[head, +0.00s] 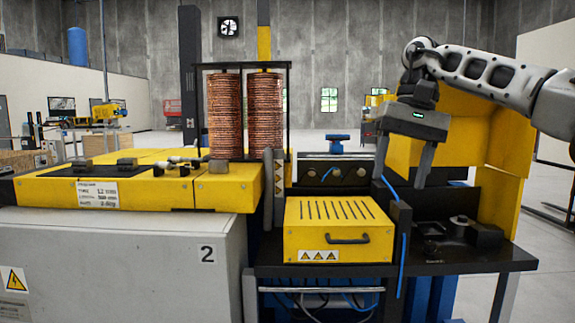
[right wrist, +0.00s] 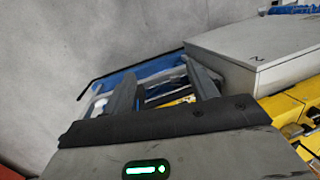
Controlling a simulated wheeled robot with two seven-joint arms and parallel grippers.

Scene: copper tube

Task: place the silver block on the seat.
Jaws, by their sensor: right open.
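My right gripper (head: 400,180) hangs fingers-down with nothing between its spread fingers. It is above the right side of the black workbench, just right of the yellow slotted box. Its fingers also show apart in the right wrist view (right wrist: 155,72). A small grey block (head: 218,166) sits on the yellow machine top at left, far from the gripper; I cannot tell for certain that it is the silver block. A dark fixture (head: 460,226) on the bench at right may be the seat; its details are too small to tell. My left gripper is not in view.
The yellow slotted box (head: 338,230) with a black handle stands on the workbench (head: 460,262). Two copper coil stacks (head: 224,115) rise behind the yellow machine (head: 235,190). A blue cable (head: 402,265) hangs beside the box. Yellow panels (head: 500,190) close off the bench's right side.

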